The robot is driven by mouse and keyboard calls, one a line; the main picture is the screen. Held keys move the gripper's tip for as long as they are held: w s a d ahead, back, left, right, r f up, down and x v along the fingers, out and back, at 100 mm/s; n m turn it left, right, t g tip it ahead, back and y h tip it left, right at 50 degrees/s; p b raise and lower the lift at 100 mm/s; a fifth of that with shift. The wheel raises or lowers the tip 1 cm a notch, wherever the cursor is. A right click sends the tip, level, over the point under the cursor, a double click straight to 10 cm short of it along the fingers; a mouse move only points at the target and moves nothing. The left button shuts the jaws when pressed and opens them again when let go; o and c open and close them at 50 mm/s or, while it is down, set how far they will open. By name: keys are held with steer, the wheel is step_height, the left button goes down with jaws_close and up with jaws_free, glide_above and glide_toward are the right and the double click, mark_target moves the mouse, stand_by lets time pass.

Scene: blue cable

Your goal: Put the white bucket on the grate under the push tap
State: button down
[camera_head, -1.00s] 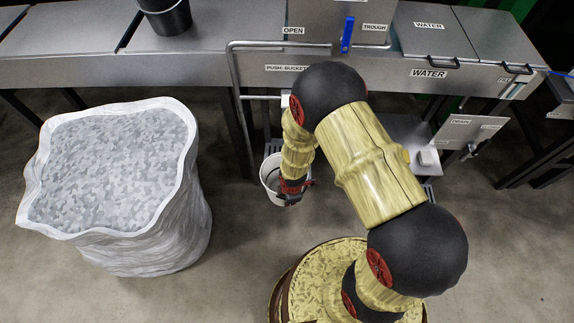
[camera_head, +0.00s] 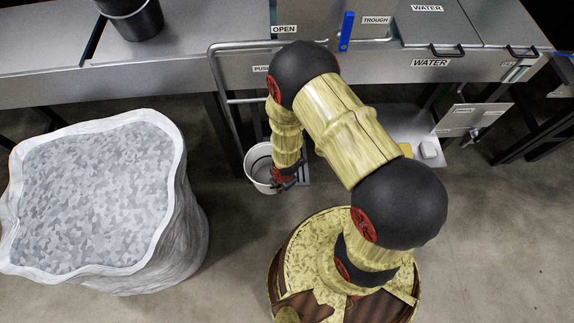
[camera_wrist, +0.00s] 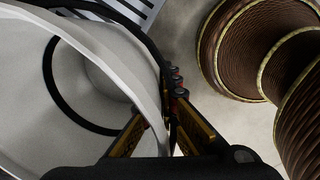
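The white bucket (camera_head: 259,168) is beside the frame under the counter, with its open mouth facing up. It fills the left of the wrist view (camera_wrist: 22,95), with a black handle across its mouth. My gripper (camera_head: 284,178) is at the bucket's right rim. In the wrist view my gripper's fingers (camera_wrist: 170,118) sit on both sides of the rim and pinch it. A slatted grate (camera_wrist: 130,10) shows past the bucket at the top of the wrist view. A label starting "PUS" (camera_head: 261,69) is on the counter front. My arm hides the rest of it and the tap area.
A large white sack of grey flakes (camera_head: 95,200) stands at the left. A metal pipe frame (camera_head: 222,95) rises close behind the bucket. A black bucket (camera_head: 135,18) is on the counter. A low shelf (camera_head: 400,125) holds a white block and a yellow item. Floor is clear at lower right.

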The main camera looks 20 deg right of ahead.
steer(key=w+d+f+b, duration=0.1)
steer(key=w+d+f, duration=0.7)
steer(key=f, duration=0.1)
steer(key=shift+w+d+b, duration=0.25)
steer(key=shift+w+b, duration=0.05)
steer(key=shift+w, duration=0.05)
steer(key=shift+w+d+f, duration=0.1)
steer(key=shift+f, duration=0.05)
steer(key=shift+f+b, duration=0.75)
steer(key=shift+f, duration=0.8)
steer(key=shift+f, duration=0.15)
steer(key=c, duration=2)
jaws_free()
steer(key=shift+c, duration=0.2)
